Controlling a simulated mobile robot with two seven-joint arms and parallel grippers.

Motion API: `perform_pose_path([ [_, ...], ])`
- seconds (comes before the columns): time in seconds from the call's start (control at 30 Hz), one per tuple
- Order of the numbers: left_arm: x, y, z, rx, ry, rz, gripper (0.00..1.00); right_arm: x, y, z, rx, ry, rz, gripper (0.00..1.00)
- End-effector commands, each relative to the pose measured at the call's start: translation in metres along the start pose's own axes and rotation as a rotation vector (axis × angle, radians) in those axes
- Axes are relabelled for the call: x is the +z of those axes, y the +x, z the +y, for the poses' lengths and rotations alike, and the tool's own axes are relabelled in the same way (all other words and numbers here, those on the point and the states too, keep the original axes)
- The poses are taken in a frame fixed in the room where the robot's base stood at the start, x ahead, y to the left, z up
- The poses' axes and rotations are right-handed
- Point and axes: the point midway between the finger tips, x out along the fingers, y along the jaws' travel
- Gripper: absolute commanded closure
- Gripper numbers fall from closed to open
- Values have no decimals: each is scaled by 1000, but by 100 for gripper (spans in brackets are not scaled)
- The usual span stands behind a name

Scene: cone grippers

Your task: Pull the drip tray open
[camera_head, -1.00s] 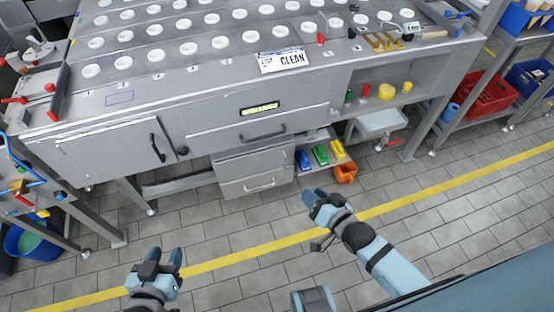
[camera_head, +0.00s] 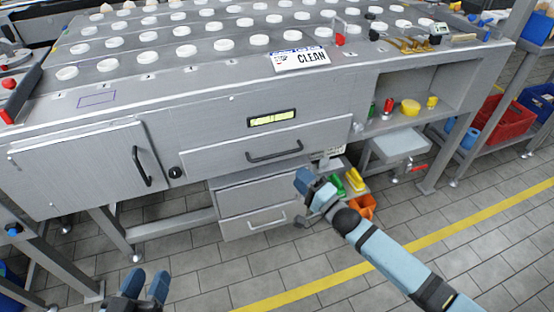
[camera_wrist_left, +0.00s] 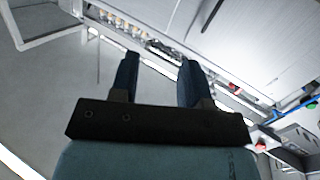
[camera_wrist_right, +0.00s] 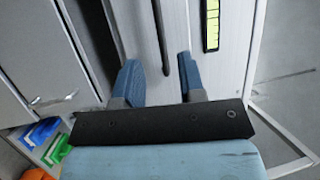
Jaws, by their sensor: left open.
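A wide shut grey drawer front (camera_head: 215,157) with a black bar handle (camera_head: 275,151) sits under the lit display in the steel counter; I take it as the drip tray. My right gripper (camera_head: 303,178) is open and empty, in front of the lower drawers and below the right end of that handle. In the right wrist view the black handle (camera_wrist_right: 161,38) shows ahead, lying between the lines of the two fingers, apart from them. My left gripper (camera_head: 145,285) is open and empty, low in front of the counter, away from the handle.
Below are narrower drawers (camera_head: 252,221) with pale handles. A cabinet door (camera_head: 88,168) with a black handle is at left. Coloured bins, including an orange one (camera_head: 362,207), sit on a low shelf to the right. Tiled floor in front is clear.

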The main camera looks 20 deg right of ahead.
Motion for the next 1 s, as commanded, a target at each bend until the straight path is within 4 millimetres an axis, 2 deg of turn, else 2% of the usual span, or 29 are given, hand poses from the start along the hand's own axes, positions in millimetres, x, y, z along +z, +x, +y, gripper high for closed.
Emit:
perform_pose_path([
  [0.1,-7,2,5,20,-6,52,57,0,28,2,-4,-1,0,63],
  [0.3,-24,3,13,53,-19,144,57,0,69,2,-2,-2,1,63],
  [0.5,-36,2,19,78,-30,205,57,0,95,2,1,-2,0,63],
  [0.7,-43,0,21,86,-35,233,57,0,104,1,1,-2,0,63],
  [0.93,-44,0,22,88,-35,235,57,0,104,1,2,-2,0,63],
  [1.0,-44,1,22,88,-35,235,57,0,104,1,2,-2,0,79],
])
